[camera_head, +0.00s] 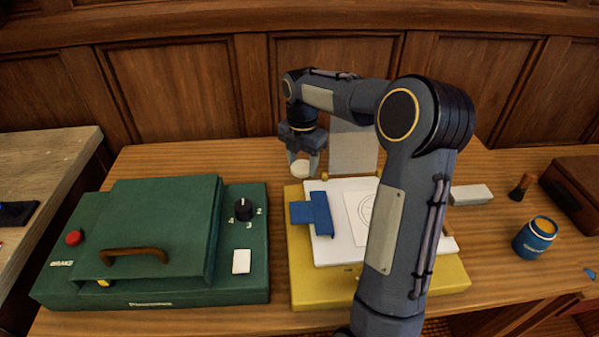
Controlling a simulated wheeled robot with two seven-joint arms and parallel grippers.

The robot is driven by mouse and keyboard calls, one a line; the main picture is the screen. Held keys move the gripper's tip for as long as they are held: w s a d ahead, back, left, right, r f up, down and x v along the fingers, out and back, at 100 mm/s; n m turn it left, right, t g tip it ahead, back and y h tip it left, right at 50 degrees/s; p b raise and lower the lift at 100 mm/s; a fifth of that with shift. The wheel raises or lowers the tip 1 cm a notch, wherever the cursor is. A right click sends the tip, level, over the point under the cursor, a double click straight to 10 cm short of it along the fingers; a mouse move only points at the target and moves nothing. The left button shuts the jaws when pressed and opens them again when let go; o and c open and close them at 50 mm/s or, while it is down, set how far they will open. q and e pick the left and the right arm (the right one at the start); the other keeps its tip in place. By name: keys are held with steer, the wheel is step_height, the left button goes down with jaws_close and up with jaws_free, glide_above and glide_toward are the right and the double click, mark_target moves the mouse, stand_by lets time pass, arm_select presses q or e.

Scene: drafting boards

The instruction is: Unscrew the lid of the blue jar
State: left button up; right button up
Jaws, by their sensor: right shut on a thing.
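The blue jar (534,240) stands upright on the wooden table at the right, with pale marking on its side. Its top shows a blue rim around an orange-brown surface, with no separate lid seen on it. My right gripper (301,163) is far to the left of the jar, above the table behind the yellow board. It points down and is shut on a cream-coloured round piece (300,170), which looks like a lid. My left gripper is not in view.
A green case (150,230) with a brown handle and dial stands at left. A yellow board (305,290) carries a white sheet and blue T-shaped piece (318,212). A grey-white block (471,195), a brush (521,187) and a brown box (575,190) lie at right.

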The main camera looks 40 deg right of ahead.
mark_target(299, 181)
steer(key=shift+w+f, duration=0.4)
steer(key=shift+f, duration=0.05)
steer(key=shift+w+f, duration=0.15)
steer(key=shift+f, duration=0.8)
steer(key=shift+w+f, duration=0.1)
steer(key=shift+f, duration=0.8)
steer(key=shift+f+b, duration=0.2)
steer(key=shift+b, duration=0.1)
steer(key=o, duration=1.1)
steer(key=shift+r, duration=0.1)
